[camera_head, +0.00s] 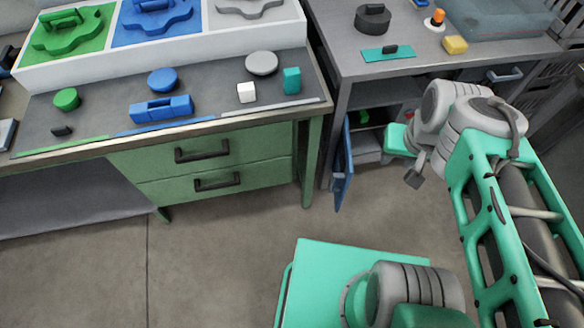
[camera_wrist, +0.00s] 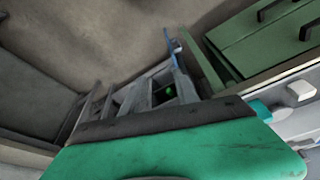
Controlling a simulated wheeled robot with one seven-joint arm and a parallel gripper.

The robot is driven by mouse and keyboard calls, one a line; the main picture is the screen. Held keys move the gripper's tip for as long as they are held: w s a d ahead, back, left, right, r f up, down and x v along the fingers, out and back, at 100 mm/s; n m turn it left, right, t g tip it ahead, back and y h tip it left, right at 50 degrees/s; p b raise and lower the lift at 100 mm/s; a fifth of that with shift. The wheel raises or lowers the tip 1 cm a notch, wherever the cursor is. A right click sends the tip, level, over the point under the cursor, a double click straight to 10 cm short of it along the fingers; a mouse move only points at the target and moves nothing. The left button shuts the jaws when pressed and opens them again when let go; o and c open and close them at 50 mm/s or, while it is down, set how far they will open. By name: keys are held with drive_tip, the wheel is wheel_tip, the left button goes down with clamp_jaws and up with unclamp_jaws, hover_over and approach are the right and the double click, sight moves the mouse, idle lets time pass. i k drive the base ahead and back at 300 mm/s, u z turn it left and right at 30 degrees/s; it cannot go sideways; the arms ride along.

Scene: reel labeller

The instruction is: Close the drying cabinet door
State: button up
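The drying cabinet (camera_head: 368,148) is under the right-hand bench, and its front is open. Its blue door (camera_head: 343,168) stands swung outward at the cabinet's left side, seen nearly edge-on. A small green item (camera_head: 363,116) is inside the cabinet. My gripper (camera_head: 414,178) is in front of the cabinet, to the right of the door and apart from it in the picture. Its finger opening cannot be made out. In the wrist view, the blue door (camera_wrist: 171,46) and the green item (camera_wrist: 170,91) show beyond a large teal part of mine.
A green drawer unit (camera_head: 215,165) under the left bench stands left of the door. The left bench carries several coloured parts and a white tray (camera_head: 170,62). The right bench (camera_head: 345,62) overhangs the cabinet. Bare floor (camera_head: 235,235) lies in front.

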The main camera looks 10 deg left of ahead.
sight(342, 169)
drive_tip(key=u, duration=0.2)
drive_tip(key=i, duration=0.5)
drive_tip(key=u, duration=0.05)
drive_tip(key=k, duration=0.5)
drive_tip(key=u, duration=0.8)
drive_tip(key=i, duration=0.35)
drive_tip(key=u, duration=1.2)
